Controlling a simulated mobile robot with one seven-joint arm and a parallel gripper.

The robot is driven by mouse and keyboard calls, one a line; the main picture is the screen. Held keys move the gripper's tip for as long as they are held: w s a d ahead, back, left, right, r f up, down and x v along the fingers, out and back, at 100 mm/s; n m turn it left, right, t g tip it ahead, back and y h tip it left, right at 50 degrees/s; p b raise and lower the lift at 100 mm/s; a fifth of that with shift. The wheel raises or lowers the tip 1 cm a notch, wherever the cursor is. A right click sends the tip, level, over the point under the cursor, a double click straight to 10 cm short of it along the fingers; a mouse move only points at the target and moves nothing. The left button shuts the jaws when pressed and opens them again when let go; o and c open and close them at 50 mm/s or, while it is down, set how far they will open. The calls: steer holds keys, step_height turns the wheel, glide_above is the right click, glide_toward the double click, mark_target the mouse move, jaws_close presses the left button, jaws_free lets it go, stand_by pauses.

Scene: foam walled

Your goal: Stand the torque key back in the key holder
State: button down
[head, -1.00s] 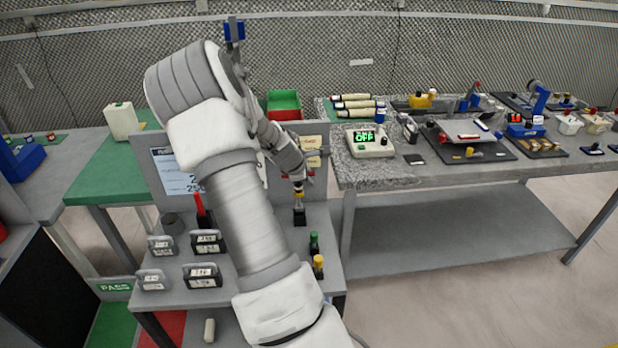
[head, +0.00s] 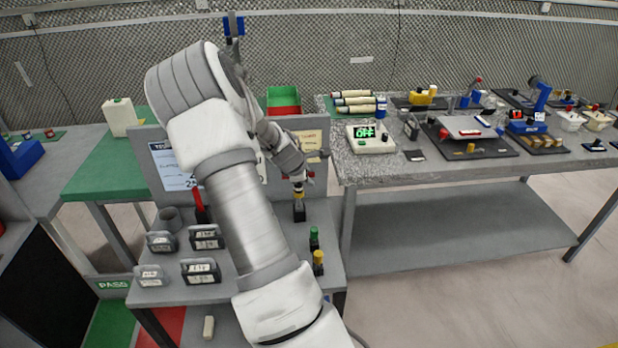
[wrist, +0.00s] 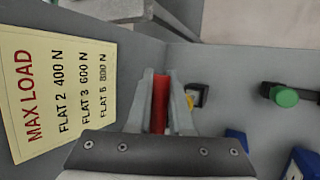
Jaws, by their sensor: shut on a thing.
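My gripper (wrist: 160,100) is shut on the red handle of the torque key (wrist: 160,102), seen between the two fingers in the wrist view. In the head view my gripper (head: 297,178) is above the small shelf, partly hidden by my own arm. A yellow and dark part shows just below the fingers, right over a black upright block (head: 299,211), which looks like the key holder. A small dark square block with a yellow bit beside it (wrist: 197,95) shows just past the fingertips in the wrist view. Whether the key's lower end is inside the holder cannot be told.
A green-topped piece (head: 314,238) and a yellow-topped piece (head: 318,262) stand close by on the shelf. A MAX LOAD card (wrist: 58,88) is on the panel beside my gripper. Several handled weights (head: 201,271) and a red upright tool (head: 201,207) stand left.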

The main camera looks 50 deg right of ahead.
steer(key=shift+f+b, duration=1.4)
steer(key=shift+f, duration=0.4)
steer(key=c, duration=0.7)
jaws_free()
steer(key=shift+c, duration=0.2)
steer(key=p+v, duration=0.1)
steer(key=v, duration=1.6)
steer(key=shift+r, duration=0.25)
steer(key=shift+a, duration=0.1)
steer(key=s+a+r+m+t+y, duration=0.1)
steer(key=s+a, duration=0.4)
steer(key=a, duration=0.5)
steer(key=s+a+r+m+t+y, duration=0.1)
steer(key=s+a+r+m+y, duration=0.2)
steer(key=a, duration=0.7)
steer(key=s+a+r+m+t+y, duration=0.1)
steer(key=s+a+r+m+y, duration=0.2)
steer(key=s+a+r, duration=0.3)
steer(key=s+a+m, duration=0.1)
steer(key=s+a, duration=0.1)
steer(key=a, duration=0.3)
steer(key=shift+s+r+m+t, duration=0.3)
steer(key=shift+s+r+m, duration=0.05)
steer(key=shift+r+m, duration=0.05)
